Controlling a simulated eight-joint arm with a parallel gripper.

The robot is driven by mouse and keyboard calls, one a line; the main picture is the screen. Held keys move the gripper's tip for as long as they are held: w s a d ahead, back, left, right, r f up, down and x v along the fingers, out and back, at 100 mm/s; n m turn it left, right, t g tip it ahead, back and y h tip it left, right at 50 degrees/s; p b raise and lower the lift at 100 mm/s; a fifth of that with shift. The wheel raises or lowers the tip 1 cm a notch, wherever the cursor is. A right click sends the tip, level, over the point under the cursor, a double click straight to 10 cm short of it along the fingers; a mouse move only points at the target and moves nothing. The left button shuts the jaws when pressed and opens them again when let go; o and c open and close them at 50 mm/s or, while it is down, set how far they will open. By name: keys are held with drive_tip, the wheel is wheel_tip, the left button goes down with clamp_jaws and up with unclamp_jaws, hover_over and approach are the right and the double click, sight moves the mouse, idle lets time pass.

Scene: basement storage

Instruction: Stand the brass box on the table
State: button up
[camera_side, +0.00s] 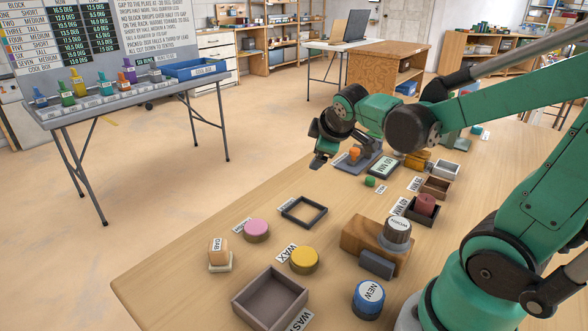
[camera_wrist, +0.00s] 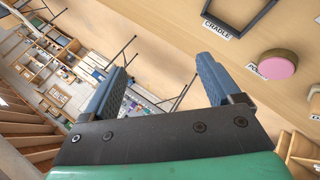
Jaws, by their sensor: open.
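A golden-brown block (camera_side: 418,160), which looks like the brass box, is on the wooden table (camera_side: 190,255) toward its far right part, partly hidden by my arm. I cannot tell whether it stands or lies. My gripper (camera_side: 322,152) is above the table's far left edge in the side view, left of the block and apart from it. In the wrist view, my gripper (camera_wrist: 162,66) is open, with its two blue-grey fingers wide apart and nothing between them. The block does not show in the wrist view.
A grey stand with an orange part (camera_side: 354,154) is close to my gripper. Bare table lies along the left edge.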

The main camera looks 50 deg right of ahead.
drive_tip(key=d+f+n+g+h, duration=0.1)
drive_tip(key=d+f+n+h, duration=0.15)
drive_tip(key=d, duration=0.65)
drive_tip(key=n+g+h, duration=0.4)
drive_tip(key=n+h, duration=0.1)
drive_tip(key=n, duration=0.2)
approach(418, 157)
drive_tip(key=shift+y, duration=0.25)
drive_tip(key=w, duration=0.4)
drive_tip(key=w+d, duration=0.1)
drive_tip(key=w, duration=0.1)
drive_tip(key=shift+w, duration=0.35)
drive_tip(key=s+d+f+n, duration=0.1)
drive_tip(key=s+d+f+n+g+h, duration=0.1)
drive_tip(key=s+d, duration=0.1)
drive_tip(key=s+d+f+n, duration=0.1)
drive_tip(key=s, duration=0.1)
drive_tip(key=shift+d+f+g, duration=0.15)
drive_tip(key=shift+f+g, duration=0.05)
drive_tip(key=shift+g, duration=0.2)
drive_tip(key=x, duration=0.7)
drive_tip(key=shift+r, duration=0.1)
drive_tip(key=c, duration=1.2)
drive_tip(key=shift+r, duration=0.1)
